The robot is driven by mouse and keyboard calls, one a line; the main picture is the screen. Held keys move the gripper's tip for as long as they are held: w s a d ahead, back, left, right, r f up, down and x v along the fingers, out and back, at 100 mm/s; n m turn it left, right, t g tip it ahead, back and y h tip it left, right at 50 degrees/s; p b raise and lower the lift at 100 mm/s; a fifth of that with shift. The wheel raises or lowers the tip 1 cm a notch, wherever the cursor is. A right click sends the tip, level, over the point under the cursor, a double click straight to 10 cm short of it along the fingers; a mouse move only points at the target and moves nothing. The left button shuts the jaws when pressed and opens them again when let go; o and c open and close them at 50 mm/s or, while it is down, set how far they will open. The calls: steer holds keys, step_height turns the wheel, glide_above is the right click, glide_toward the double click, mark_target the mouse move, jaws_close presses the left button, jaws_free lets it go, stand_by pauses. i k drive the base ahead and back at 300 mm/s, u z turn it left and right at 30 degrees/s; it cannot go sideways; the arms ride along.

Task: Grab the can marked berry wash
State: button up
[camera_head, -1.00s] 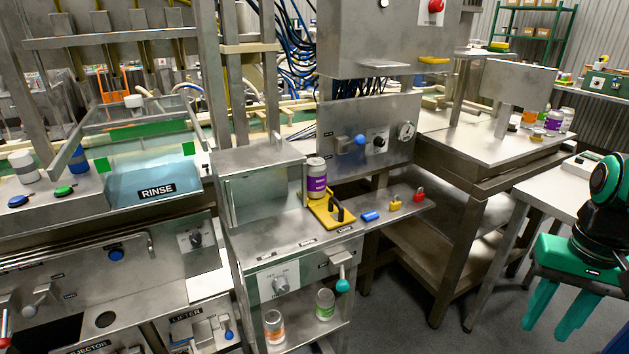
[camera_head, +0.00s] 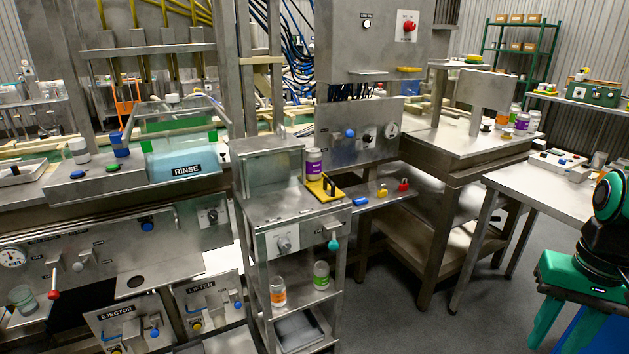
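A can with a purple label (camera_head: 313,165) stands upright on the steel machine in the middle, behind a yellow fixture with a black handle (camera_head: 325,187). Another purple-labelled can (camera_head: 522,123) stands among several cans on the back right table. The lettering on both is too small to read, so I cannot tell which is marked berry wash. My gripper (camera_head: 556,334) hangs at the lower right, pointing down. Its two teal fingers are apart with nothing between them. It is well away from both purple cans.
An orange-labelled can (camera_head: 278,291) and a green-labelled can (camera_head: 321,275) stand on the machine's lower shelf. Small padlocks (camera_head: 382,190) sit on a side ledge. A steel table (camera_head: 545,185) stands between my arm and the back right cans. The grey floor (camera_head: 440,315) in front is clear.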

mark_target(313, 156)
steer(key=k, duration=0.5)
steer(key=z, duration=0.8)
steer(key=i, duration=0.9)
steer(key=z, duration=0.45)
steer(key=i, duration=1.2)
steer(key=u, duration=0.85)
steer(key=i, duration=0.5)
steer(key=u, duration=0.4)
